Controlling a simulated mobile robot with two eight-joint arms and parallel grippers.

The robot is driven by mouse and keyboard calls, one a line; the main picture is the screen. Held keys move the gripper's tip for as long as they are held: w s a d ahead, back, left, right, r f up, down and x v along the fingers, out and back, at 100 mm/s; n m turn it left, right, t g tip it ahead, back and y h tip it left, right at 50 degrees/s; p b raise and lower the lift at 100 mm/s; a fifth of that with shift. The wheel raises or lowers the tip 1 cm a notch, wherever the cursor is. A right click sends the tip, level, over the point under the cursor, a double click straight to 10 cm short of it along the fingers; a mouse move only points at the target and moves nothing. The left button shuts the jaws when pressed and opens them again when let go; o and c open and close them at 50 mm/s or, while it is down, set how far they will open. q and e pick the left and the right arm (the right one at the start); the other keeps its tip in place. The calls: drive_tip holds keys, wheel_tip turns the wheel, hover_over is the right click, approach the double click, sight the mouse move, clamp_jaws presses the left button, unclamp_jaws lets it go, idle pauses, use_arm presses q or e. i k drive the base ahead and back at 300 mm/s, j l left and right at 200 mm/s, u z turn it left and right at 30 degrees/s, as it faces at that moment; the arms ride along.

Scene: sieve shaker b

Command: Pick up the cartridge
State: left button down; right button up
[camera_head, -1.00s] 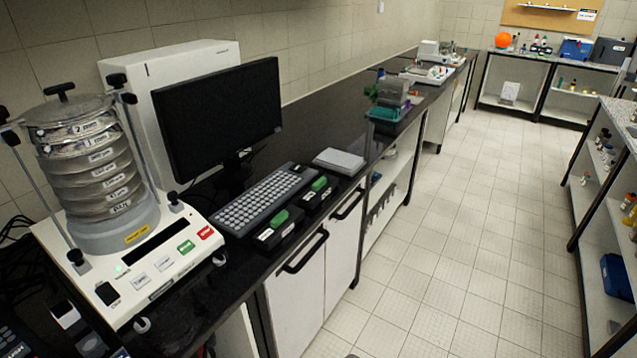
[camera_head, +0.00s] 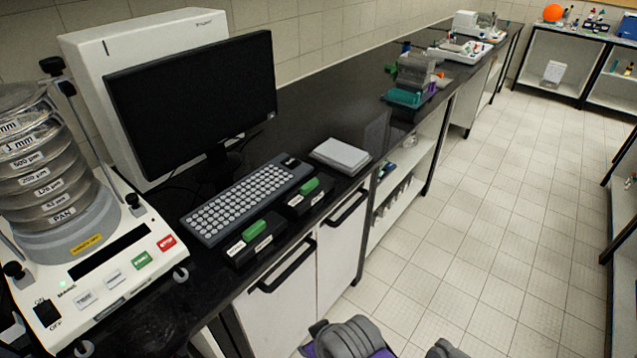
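Two small green blocks, which may be cartridges, sit in black holders on the dark bench in front of the keyboard. The nearer green block (camera_head: 254,230) is in the left holder (camera_head: 242,253). The farther green block (camera_head: 309,185) is in the right holder (camera_head: 299,206). The white labels on the holders are too small to read, so I cannot tell which thing is the cartridge. Grey and purple parts at the bottom edge look like my own arms. The fingers of both my grippers are out of view.
A sieve shaker (camera_head: 62,235) stands at the left, beside a monitor (camera_head: 195,100) and keyboard (camera_head: 245,200). A flat grey box (camera_head: 341,155) lies right of the holders. Cabinet handles (camera_head: 288,268) stick out below the bench edge. The tiled floor (camera_head: 470,230) is clear.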

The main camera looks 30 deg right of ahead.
sight(301, 200)
drive_tip(key=i+l, duration=0.1)
drive_tip(key=l, duration=0.3)
drive_tip(key=i+l, duration=0.15)
drive_tip(key=l, duration=0.3)
drive_tip(key=i+l, duration=0.1)
drive_tip(key=l, duration=0.3)
drive_tip(key=i+l, duration=0.15)
drive_tip(key=l, duration=0.25)
drive_tip(key=i+l, duration=0.1)
drive_tip(key=l, duration=0.35)
